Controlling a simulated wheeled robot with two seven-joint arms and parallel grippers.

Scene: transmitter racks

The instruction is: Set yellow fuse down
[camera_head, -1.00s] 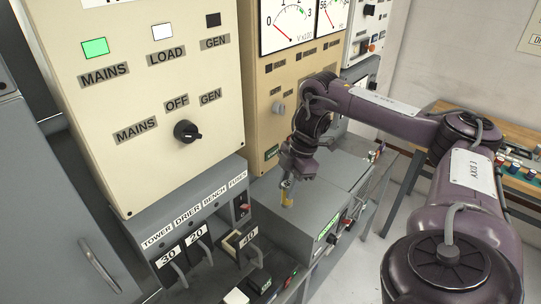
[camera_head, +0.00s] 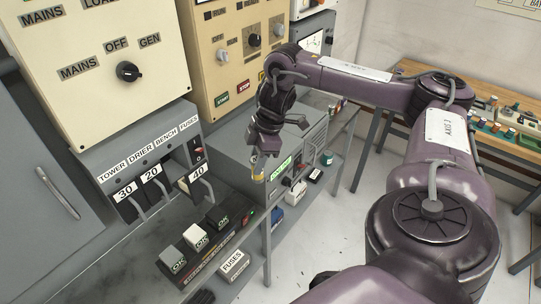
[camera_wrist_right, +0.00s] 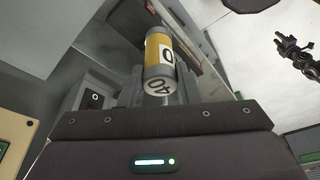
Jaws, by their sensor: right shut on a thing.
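The yellow fuse (camera_head: 258,168) is held in my right gripper (camera_head: 262,150), which points down in front of the grey box with a green display. In the right wrist view the fuse (camera_wrist_right: 160,58) is a yellow cylinder with grey metal ends, marked 40 on its end face, clamped between the fingers. The fuse hangs in the air, clear of the shelf as far as I can tell.
The grey box (camera_head: 232,150) stands behind the gripper. A wooden bench (camera_head: 470,95) with small parts is at right.

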